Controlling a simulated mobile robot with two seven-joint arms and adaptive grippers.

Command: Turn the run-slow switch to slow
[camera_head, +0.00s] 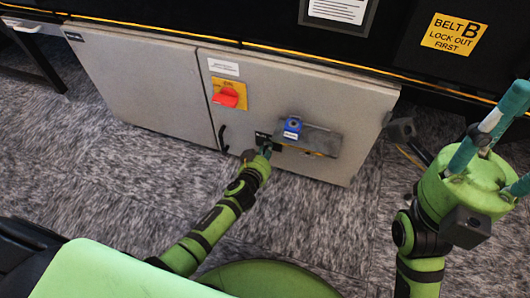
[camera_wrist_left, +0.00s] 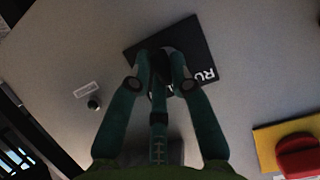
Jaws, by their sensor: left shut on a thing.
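The run-slow switch sits on a small black plate (camera_head: 262,137) on the grey cabinet door. In the left wrist view the black plate (camera_wrist_left: 197,45) shows white letters beginning "RU"; the rest is covered by my fingers. My left gripper (camera_head: 266,150) is at the plate, and in the wrist view its teal fingers (camera_wrist_left: 160,75) close around the dark knob at the plate's middle. The knob is mostly hidden, so I cannot tell which way it points. My right gripper (camera_head: 503,143) is away at the right, its fingers spread and empty.
A red handle (camera_head: 228,97) on a yellow plate (camera_head: 216,86) is above left of the switch. A grey ledge (camera_head: 322,140) with a blue item (camera_head: 293,125) juts out just right of it. A black door handle (camera_head: 222,138) is to the left. Carpet lies below.

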